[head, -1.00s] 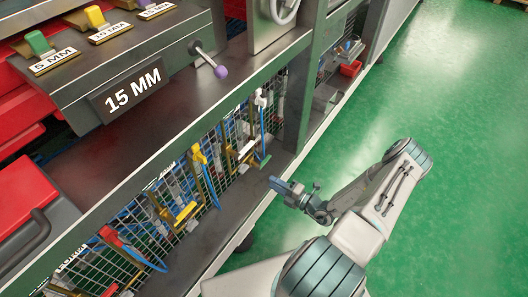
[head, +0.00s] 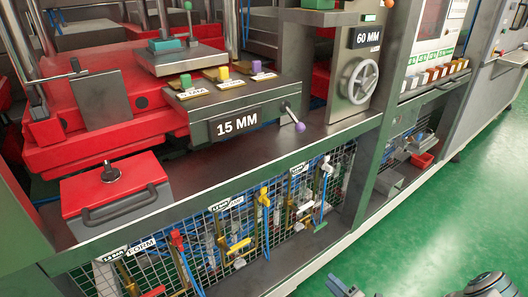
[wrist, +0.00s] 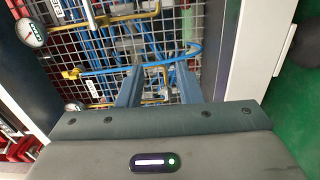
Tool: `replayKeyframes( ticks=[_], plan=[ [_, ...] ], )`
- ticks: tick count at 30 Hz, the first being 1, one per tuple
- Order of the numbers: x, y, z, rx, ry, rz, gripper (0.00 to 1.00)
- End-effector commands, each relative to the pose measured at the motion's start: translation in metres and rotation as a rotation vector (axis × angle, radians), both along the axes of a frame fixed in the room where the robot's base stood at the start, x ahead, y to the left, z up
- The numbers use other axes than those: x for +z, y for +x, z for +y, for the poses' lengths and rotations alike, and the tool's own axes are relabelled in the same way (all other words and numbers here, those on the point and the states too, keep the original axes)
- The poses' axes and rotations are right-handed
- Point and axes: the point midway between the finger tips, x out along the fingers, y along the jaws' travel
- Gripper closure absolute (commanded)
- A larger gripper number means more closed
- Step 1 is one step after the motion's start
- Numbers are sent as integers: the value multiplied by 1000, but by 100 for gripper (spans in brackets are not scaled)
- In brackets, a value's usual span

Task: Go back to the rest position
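My gripper shows from above in the wrist view (wrist: 158,72), with its two blue-grey fingers apart and nothing held between them. Behind the fingers is the wire mesh with blue cables and yellow-handled parts. In the head view, only the tip of my gripper (head: 345,287) shows at the bottom edge, over the green floor in front of the machine. Most of my arm is cut off by the frame, with a piece of it at the bottom right corner.
The mesh panel (head: 215,243) with hanging valves and cables runs under the machine's ledge. A purple-knobbed lever (head: 299,127) and a grey handwheel (head: 363,82) stick out above. A red bin (head: 421,160) sits on the lower shelf. The green floor (head: 430,225) at right is open.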

Motion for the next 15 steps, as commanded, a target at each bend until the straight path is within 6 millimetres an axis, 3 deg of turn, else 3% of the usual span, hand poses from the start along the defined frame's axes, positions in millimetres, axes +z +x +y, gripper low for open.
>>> replayKeyframes(
  ticks=[15],
  plan=[
    [66, -1, 12, 228, -241, -140, 67]
  ],
)
